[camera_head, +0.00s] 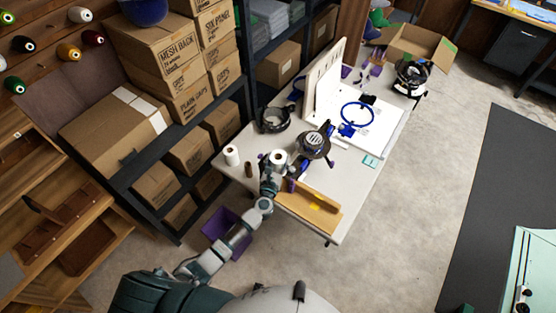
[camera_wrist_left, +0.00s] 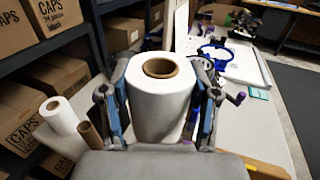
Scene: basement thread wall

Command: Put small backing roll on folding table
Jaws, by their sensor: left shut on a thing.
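The small backing roll (camera_wrist_left: 162,103), white with a brown cardboard core, stands upright between the fingers of my left gripper (camera_wrist_left: 165,110) in the left wrist view. The gripper is shut on it. In the head view the roll (camera_head: 278,157) is over the near left part of the folding table (camera_head: 353,188), with my left gripper (camera_head: 272,177) around it. I cannot tell whether the roll's base touches the tabletop, because the gripper hides it. My right gripper is not in view.
Another white roll (camera_head: 231,155) and a brown tube (camera_head: 248,170) stand left of the gripper. A dark round-topped machine (camera_head: 313,145), a wooden board (camera_head: 308,209) and a blue hoop (camera_head: 357,115) are on the table. Shelves of boxes (camera_head: 190,150) border its left side.

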